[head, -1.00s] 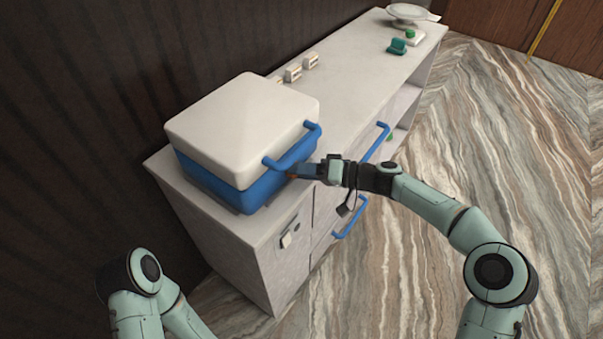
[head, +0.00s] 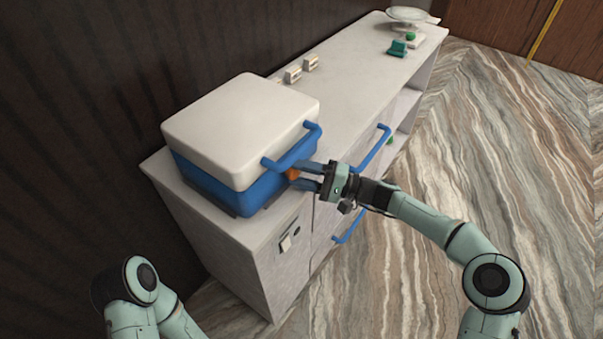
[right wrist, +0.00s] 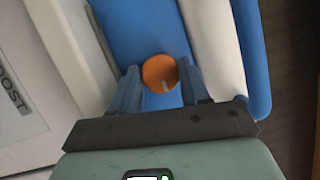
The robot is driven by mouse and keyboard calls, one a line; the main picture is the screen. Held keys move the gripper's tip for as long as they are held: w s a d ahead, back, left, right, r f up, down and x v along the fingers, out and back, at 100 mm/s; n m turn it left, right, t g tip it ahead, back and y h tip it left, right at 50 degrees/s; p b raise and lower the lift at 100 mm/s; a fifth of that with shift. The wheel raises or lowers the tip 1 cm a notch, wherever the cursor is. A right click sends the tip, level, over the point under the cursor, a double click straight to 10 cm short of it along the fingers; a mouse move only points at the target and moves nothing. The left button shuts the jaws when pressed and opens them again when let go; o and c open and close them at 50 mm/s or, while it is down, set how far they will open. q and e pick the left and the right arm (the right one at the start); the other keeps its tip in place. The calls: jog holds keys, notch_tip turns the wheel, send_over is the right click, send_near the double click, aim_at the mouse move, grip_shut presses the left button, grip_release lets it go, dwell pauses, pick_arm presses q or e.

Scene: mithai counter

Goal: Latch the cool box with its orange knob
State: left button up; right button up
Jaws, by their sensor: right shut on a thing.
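The cool box (head: 222,200) has a blue body, a white lid (head: 240,125) that is down on it, and a blue handle (head: 292,150) on its front. It stands at the near end of the counter. The orange knob (head: 292,174) is on the front of the blue body, below the handle. It also shows in the right wrist view (right wrist: 159,73), round, with a pale mark near its lower edge. My right gripper (head: 305,177) is shut on the knob, with one fingertip on each side of it. My left arm shows at the lower left, but its gripper is out of view.
The white counter (head: 350,75) has blue drawer handles (head: 377,146) on its front, close to my right gripper. Small pale blocks (head: 293,74), a green item (head: 397,48) and a scale (head: 408,17) stand farther back. The floor to the right is clear.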

dwell(0.5)
jog(key=o, duration=1.1)
jog(key=shift+c, duration=0.2)
